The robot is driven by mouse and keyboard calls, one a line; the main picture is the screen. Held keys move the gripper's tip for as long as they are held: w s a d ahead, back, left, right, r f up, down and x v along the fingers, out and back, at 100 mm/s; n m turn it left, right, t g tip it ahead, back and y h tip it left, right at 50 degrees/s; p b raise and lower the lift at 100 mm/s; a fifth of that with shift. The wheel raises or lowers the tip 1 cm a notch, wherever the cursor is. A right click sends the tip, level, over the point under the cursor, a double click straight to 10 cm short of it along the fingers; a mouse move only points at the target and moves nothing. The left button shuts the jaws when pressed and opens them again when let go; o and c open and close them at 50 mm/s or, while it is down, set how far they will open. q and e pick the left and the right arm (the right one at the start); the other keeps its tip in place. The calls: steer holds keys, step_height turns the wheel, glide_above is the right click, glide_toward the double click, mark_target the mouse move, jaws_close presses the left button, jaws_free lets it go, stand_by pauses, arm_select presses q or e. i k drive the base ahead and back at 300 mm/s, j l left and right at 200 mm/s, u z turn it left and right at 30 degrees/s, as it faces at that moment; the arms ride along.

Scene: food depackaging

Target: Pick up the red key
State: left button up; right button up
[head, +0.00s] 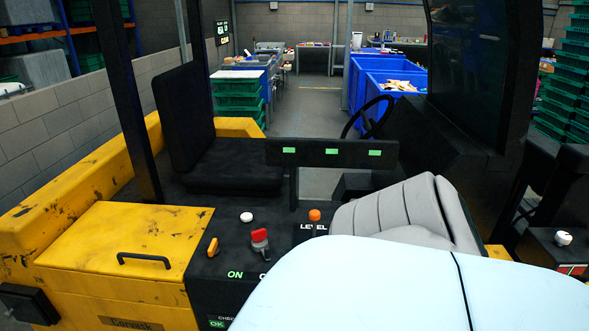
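The red key (260,236) has a red top and a grey lower part. It stands upright on the black control panel (217,261) of a yellow vehicle, just right of an orange-yellow switch (213,247). It looks seated in the panel, but its lower end is too small to make out. Nothing touches the red key. Part of the panel and its lettering to the right of and below the key is hidden.
A white knob (246,217) and an orange knob (314,215) sit close behind the key. A black handle (144,260) is on the yellow cover at left. A black seat (218,150), a crossbar with green lights (332,153) and a steering wheel (367,118) stand farther back.

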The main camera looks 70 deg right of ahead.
mark_target(259, 236)
steer(key=z, duration=1.95)
steer(key=l, duration=0.1)
